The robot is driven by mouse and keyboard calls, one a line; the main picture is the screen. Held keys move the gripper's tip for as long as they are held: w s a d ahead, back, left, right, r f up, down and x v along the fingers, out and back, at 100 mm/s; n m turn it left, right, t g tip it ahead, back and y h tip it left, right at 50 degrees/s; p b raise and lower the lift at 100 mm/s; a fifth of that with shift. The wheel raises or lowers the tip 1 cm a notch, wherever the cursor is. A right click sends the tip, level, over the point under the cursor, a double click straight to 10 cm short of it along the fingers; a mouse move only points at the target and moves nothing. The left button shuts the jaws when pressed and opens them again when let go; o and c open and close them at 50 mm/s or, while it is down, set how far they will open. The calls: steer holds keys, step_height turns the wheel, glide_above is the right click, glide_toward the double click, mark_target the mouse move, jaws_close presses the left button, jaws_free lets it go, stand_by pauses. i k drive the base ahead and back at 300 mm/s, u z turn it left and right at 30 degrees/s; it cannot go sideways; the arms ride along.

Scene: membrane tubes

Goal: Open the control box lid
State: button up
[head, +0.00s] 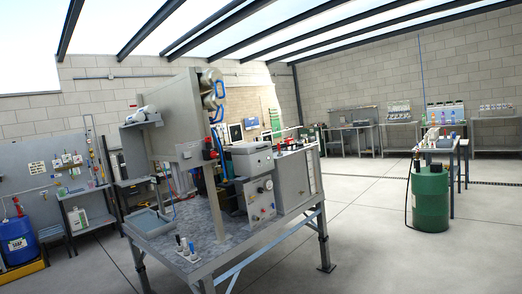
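A grey box with a front panel of knobs (262,200) stands on the right half of a speckled workbench (185,243). It looks like the control box, but I cannot tell for certain at this distance. A lighter grey unit with a flat top (250,158) sits above and behind the panel. Whether any lid is open or shut is too small to tell. My gripper is not in view.
A tall grey housing with round metal ends (178,115) stands on the bench's left half. A green drum (429,198) stands right, a blue drum (18,241) left. The floor between bench and green drum is clear.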

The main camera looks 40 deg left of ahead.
mark_target(252, 148)
steer(key=u, duration=0.2)
steer(key=i, duration=0.35)
steer(key=u, duration=0.9)
steer(key=i, duration=1.25)
steer(key=u, duration=0.7)
steer(key=i, duration=1.5)
steer(key=z, duration=0.9)
steer(key=i, duration=1.35)
steer(key=z, duration=0.75)
steer(key=k, duration=0.85)
steer(key=z, duration=0.2)
steer(key=i, duration=0.45)
